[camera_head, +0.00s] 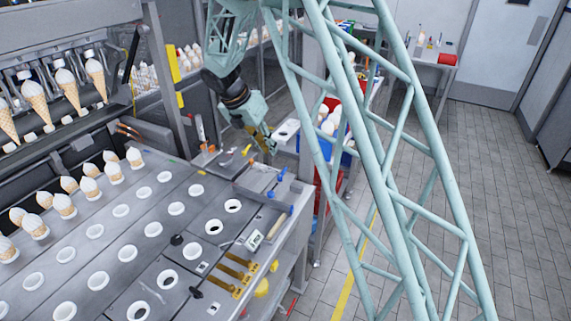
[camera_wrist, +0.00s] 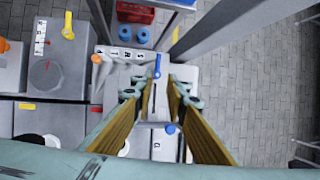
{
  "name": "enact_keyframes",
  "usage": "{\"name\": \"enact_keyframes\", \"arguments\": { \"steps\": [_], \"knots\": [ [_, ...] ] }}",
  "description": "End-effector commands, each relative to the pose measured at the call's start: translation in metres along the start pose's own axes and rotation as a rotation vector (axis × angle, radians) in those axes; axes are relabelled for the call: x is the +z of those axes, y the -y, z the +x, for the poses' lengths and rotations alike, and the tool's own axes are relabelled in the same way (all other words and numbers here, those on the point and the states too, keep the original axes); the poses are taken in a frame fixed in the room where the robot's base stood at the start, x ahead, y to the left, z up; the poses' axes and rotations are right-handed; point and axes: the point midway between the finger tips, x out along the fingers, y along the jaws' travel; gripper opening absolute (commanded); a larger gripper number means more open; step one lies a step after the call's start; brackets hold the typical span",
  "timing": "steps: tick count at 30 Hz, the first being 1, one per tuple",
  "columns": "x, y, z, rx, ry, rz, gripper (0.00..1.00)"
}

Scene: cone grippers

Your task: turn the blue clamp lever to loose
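My gripper (camera_wrist: 160,92) points down over a grey fixture, with its two yellow-brown fingers apart and nothing held between them. In the head view my gripper (camera_head: 266,142) hangs above the back right corner of the grey bench. A blue lever (camera_wrist: 157,66) shows just beyond the fingertips in the wrist view, its length running roughly up and down the picture. A round blue knob (camera_wrist: 170,128) is nearer, between the fingers. In the head view small blue parts (camera_head: 282,173) sit on the fixture to the lower right of my gripper. I cannot tell any contact with the lever.
A strip with letters (camera_wrist: 122,53) lies left of the blue lever, with an orange knob (camera_wrist: 96,59) at its end. A yellow lever (camera_wrist: 68,26) stands further left. The bench (camera_head: 185,235) has rows of holes and cones. Tiled floor (camera_head: 465,150) lies to the right.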

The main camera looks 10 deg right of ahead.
Motion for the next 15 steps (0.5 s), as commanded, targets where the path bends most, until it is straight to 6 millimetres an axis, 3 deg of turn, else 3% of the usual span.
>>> {"name": "enact_keyframes", "arguments": {
  "steps": [15],
  "knots": [
    [-0.0008, -0.0064, 0.0067, -0.003, 0.003, -0.032, 0.13]
  ]
}}
